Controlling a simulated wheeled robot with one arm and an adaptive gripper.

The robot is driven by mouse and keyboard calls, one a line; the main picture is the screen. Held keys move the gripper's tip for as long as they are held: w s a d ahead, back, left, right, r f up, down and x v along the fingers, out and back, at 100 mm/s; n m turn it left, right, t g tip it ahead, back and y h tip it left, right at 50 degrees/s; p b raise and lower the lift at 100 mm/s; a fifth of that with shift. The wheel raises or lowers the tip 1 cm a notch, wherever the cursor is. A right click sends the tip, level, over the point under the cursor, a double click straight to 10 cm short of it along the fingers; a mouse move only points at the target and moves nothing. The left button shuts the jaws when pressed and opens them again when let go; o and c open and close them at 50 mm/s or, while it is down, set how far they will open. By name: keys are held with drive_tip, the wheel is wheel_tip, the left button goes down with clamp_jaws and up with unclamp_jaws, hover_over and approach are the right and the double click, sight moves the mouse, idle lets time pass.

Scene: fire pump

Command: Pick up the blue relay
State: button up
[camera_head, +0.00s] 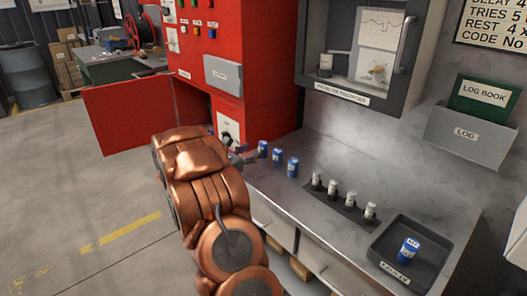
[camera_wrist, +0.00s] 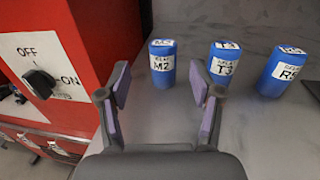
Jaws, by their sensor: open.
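Three blue cylindrical relays with white labels stand upright in a row on the grey bench. In the wrist view they are a relay marked M2 (camera_wrist: 162,63), one marked T3 (camera_wrist: 223,64) and one whose label starts with R (camera_wrist: 284,72). In the head view they are at the bench's left end (camera_head: 277,157). A further blue relay (camera_head: 408,250) is in the black tray at the right. My gripper (camera_wrist: 159,76) is open and empty. M2 shows beyond the gap between its fingertips. In the head view my arm partly hides the gripper (camera_head: 243,155).
A red cabinet (camera_wrist: 32,72) with an OFF/ON switch (camera_wrist: 40,82) is close at the gripper's left. Several small white-topped cylinders (camera_head: 351,199) stand in a dark rack on the bench. The black tray (camera_head: 440,258) is at the bench's right front. An open red door (camera_head: 130,115) is at the left.

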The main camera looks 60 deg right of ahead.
sight(260, 147)
drive_tip(key=shift+s+d+r+p, duration=0.1)
drive_tip(key=shift+s+d+p, duration=0.1)
drive_tip(key=shift+d, duration=0.85)
drive_tip(key=shift+s+d+p, duration=0.1)
drive_tip(key=shift+s+d, duration=0.05)
drive_tip(key=shift+d, duration=0.9)
drive_tip(key=shift+s+d+r+p, duration=0.1)
drive_tip(key=shift+s+d, duration=0.1)
drive_tip(key=shift+d, duration=0.85)
drive_tip(key=shift+c, duration=0.2)
drive_tip(key=shift+f, duration=0.1)
clamp_jaws()
